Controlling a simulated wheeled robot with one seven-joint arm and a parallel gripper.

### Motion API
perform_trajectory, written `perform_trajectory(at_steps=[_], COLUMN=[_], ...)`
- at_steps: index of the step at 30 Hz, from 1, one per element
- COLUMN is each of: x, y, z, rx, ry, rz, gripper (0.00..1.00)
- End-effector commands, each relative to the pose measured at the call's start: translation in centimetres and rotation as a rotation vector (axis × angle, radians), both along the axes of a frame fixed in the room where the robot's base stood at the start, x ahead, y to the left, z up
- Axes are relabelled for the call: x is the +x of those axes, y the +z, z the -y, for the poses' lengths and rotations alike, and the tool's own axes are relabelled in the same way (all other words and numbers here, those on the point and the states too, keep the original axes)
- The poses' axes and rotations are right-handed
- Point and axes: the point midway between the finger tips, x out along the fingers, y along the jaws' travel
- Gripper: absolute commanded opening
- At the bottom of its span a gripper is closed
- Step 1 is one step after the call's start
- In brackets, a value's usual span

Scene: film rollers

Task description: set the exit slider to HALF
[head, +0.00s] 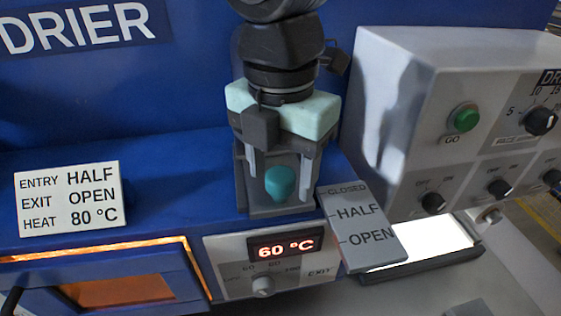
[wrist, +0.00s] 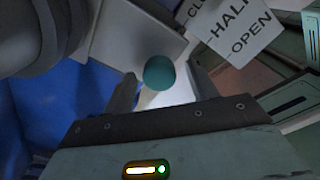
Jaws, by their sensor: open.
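The exit slider's teal knob (head: 280,182) sits left of the scale plate (head: 352,214), which is marked CLOSED, HALF and OPEN. In the head view the knob is nearest the CLOSED end; its exact setting is hard to read. My gripper (head: 279,172) points down over the knob, open, with one finger on each side. The wrist view shows the round knob (wrist: 159,72) between the spread fingers (wrist: 162,88), with gaps visible on both sides. Part of the scale plate (wrist: 236,32) also shows there. The slider's track is mostly hidden by my gripper.
A white card (head: 68,198) reads ENTRY HALF, EXIT OPEN, HEAT 80 °C. A display (head: 286,245) reads 60 °C above a small dial (head: 263,286). A grey control box (head: 395,110) with a green GO button (head: 466,119) stands close to the right of my gripper.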

Motion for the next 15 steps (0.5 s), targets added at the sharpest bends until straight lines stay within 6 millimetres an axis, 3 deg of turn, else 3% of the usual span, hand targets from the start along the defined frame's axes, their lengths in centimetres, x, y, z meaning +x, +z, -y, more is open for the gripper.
perform_trajectory(at_steps=[7, 13, 15], x=[0.01, 0.02, 0.00], y=[-0.06, -0.03, -0.02], z=[-0.02, -0.01, 0.00], rx=[0.001, 0.001, 0.000], ry=[0.000, 0.000, 0.000], rz=[0.001, 0.001, 0.001], gripper=[0.58, 0.02, 0.00])
